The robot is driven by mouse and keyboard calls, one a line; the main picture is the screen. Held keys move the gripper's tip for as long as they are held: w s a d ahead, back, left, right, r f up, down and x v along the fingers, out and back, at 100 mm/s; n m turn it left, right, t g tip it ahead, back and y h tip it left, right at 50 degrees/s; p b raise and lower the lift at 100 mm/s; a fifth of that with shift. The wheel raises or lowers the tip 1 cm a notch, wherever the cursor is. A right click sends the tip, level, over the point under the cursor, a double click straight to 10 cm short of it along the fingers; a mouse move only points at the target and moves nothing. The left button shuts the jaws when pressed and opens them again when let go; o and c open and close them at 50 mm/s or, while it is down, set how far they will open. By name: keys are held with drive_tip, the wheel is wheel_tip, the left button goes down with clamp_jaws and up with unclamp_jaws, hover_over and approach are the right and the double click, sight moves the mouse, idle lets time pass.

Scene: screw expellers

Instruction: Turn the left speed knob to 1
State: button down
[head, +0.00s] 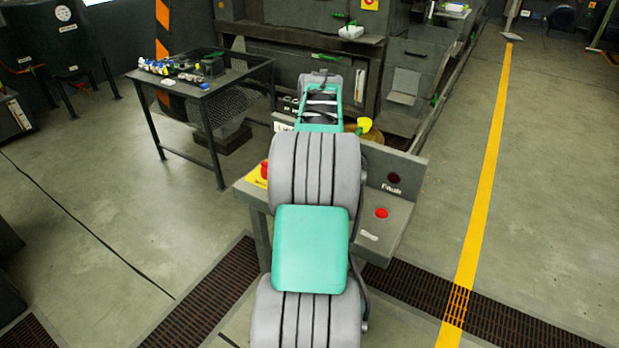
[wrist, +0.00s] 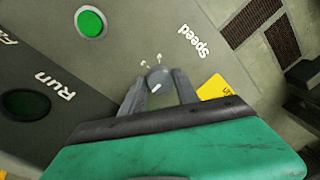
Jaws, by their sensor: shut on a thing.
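A small grey speed knob (wrist: 157,77) with a white pointer mark shows in the wrist view, beside the white word "Speed" (wrist: 194,43). Small white marks are printed on the panel just above it; their digits are too small to read surely. My gripper (wrist: 160,87) has its two fingers on either side of the knob and is shut on it. The pointer mark slants in the picture. In the head view my arm hides the knob and the gripper over the control desk (head: 395,225).
In the wrist view a green button (wrist: 90,22) and a dark green lamp (wrist: 27,104) near "Run" sit on the panel. In the head view a red emergency button (head: 265,170), a red button (head: 381,213) and a dark "Fault" lamp (head: 393,179) are around my arm.

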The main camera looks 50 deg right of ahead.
idle(0.4)
drive_tip(key=c, duration=0.9)
unclamp_jaws()
drive_tip(key=r, duration=0.2)
drive_tip(key=r+p, duration=0.1)
drive_tip(key=r, duration=0.2)
drive_tip(key=r+p, duration=0.1)
drive_tip(key=r, duration=0.2)
drive_tip(key=shift+s+d, duration=0.1)
drive_tip(key=shift+d, duration=0.15)
drive_tip(key=shift+f, duration=0.1)
